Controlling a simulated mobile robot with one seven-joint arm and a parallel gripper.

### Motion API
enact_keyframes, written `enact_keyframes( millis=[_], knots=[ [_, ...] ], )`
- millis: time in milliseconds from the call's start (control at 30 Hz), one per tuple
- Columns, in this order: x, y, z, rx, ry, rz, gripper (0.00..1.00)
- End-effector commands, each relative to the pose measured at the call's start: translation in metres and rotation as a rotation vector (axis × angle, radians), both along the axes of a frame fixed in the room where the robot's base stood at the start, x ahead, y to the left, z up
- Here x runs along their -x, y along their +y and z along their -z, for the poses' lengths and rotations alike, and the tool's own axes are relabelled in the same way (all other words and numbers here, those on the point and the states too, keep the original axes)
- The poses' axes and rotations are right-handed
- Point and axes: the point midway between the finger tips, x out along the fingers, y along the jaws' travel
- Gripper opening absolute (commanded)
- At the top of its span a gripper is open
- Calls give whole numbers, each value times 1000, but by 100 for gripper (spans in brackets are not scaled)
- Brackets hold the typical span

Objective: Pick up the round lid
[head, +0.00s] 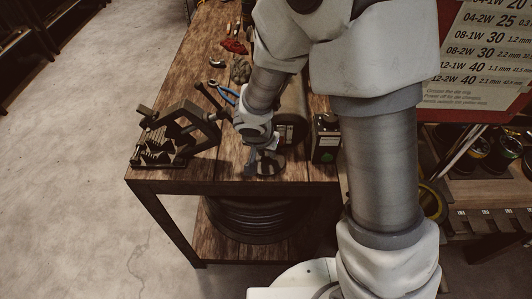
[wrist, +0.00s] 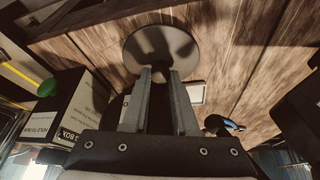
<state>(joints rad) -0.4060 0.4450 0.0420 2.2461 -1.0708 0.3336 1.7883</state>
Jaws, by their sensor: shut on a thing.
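The round lid (wrist: 160,42) is a flat grey disc in the wrist view, over the wooden table top. In the head view the lid (head: 266,165) shows partly under my gripper, close to the table's front edge. My gripper (wrist: 161,73) is shut on the lid, with its two fingers a little apart and their tips at the disc's near part. In the head view my gripper (head: 264,147) is small and points down. I cannot tell whether the lid touches the table.
A black control box (head: 326,140) with a green button stands right of the lid. Blue-handled pliers (head: 226,93) and red-handled tools (head: 233,46) lie farther back.

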Motion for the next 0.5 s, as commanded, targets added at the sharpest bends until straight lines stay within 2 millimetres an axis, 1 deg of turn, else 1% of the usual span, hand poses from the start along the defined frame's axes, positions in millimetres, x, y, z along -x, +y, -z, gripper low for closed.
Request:
enact_keyframes(
  millis=[33, 167, 500],
  knots=[
    [-1, 0, -1, -2, -2, 0, 0],
    [18, 8, 1, 0, -1, -6, 0],
    [80, 30, 1, -1, -2, -6, 0]
  ],
)
